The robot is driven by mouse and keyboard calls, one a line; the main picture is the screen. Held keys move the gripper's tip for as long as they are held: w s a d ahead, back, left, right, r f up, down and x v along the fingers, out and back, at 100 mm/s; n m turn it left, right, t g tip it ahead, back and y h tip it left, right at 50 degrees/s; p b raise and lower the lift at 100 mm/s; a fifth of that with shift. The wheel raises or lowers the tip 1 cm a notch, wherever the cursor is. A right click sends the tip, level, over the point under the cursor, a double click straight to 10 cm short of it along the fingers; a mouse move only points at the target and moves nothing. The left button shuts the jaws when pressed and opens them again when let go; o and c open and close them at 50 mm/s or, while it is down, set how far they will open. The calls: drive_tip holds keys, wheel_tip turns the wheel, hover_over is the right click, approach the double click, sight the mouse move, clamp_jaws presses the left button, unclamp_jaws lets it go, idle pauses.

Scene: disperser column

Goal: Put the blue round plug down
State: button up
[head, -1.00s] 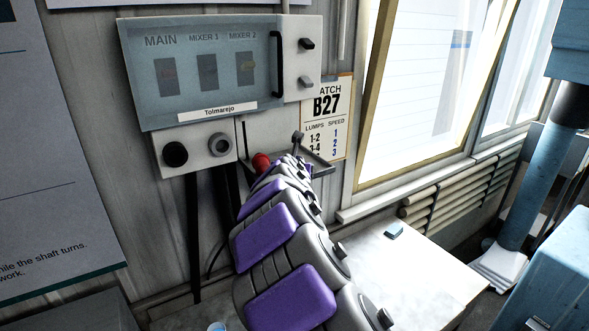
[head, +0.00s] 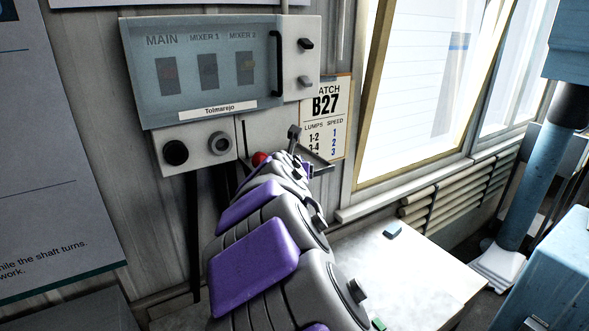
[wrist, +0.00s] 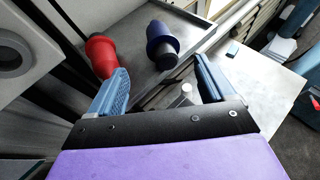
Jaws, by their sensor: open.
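The blue round plug (wrist: 162,42) is dark blue with a wide flange and a dark end. In the wrist view it is on a small grey tray (wrist: 196,30), just beyond my fingertips. My gripper (wrist: 160,64) is open, one finger on each side of the plug's near end, with gaps visible on both sides. In the head view my arm hides the plug; the tray's edge (head: 322,166) shows behind the arm.
A red plug (wrist: 102,54) is close beside my left finger; it also shows in the head view (head: 260,158). The white bench (head: 430,275) holds a small blue block (head: 392,231).

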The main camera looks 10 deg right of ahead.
drive_tip(key=v, duration=0.3)
drive_tip(key=shift+s+a+r, duration=0.1)
drive_tip(key=shift+s+r, duration=0.15)
drive_tip(key=shift+s, duration=0.1)
drive_tip(key=shift+w, duration=0.1)
